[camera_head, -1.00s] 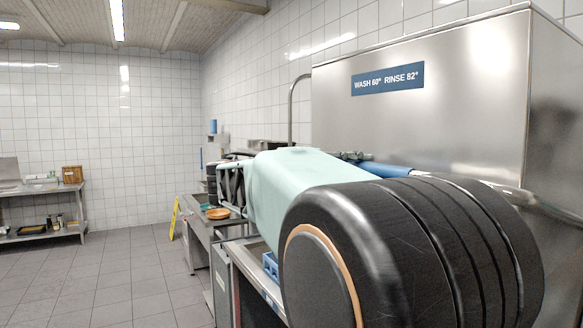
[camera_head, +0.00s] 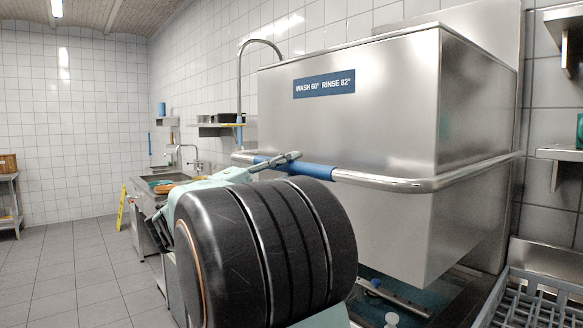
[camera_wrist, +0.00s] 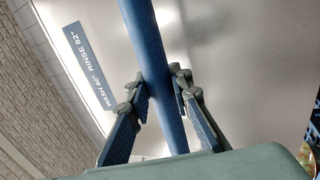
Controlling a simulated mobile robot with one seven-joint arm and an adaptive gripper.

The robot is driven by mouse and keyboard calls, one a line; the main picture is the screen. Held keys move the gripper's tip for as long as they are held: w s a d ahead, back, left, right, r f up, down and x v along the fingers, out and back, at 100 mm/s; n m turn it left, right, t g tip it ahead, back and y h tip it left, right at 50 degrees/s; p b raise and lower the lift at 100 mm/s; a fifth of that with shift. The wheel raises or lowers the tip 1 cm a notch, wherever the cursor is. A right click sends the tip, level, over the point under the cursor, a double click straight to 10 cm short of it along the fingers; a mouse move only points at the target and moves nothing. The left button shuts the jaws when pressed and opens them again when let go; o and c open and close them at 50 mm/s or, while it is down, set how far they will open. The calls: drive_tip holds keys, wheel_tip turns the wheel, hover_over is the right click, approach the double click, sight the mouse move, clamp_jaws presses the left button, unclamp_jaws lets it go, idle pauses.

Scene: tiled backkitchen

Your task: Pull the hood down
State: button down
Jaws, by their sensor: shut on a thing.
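The hood (camera_head: 365,125) is a large brushed-steel box with a blue label reading wash 60° rinse 82°. A steel bar handle (camera_head: 400,183) runs along its front and right side, with a blue sleeve (camera_head: 312,171) on the front stretch. My gripper (camera_head: 278,163) is at the blue part of the handle. In the wrist view, the fingers of my gripper (camera_wrist: 156,85) close around the blue bar (camera_wrist: 150,50) from both sides. The hood's lower edge stands above the machine's bed (camera_head: 390,300), with an open gap. My arm hides the front left of the machine.
A grey dish rack (camera_head: 535,300) sits at the lower right. Wall shelves (camera_head: 560,153) are on the right. A tall curved tap pipe (camera_head: 240,90) and a sink counter (camera_head: 160,185) stand to the left. A yellow sign (camera_head: 121,207) stands on the floor. The tiled floor at left is clear.

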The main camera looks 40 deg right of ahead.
drive_tip(key=d+f+b, duration=0.3)
drive_tip(key=f+b, duration=1)
drive_tip(key=f, duration=0.7)
drive_tip(key=shift+h+b, duration=0.3)
drive_tip(key=shift+w+d+f, duration=0.1)
drive_tip(key=shift+f, duration=0.05)
drive_tip(key=c, duration=1.7)
unclamp_jaws()
drive_tip(key=shift+d, duration=0.1)
drive_tip(key=shift+r, duration=0.2)
drive_tip(key=v, duration=1.2)
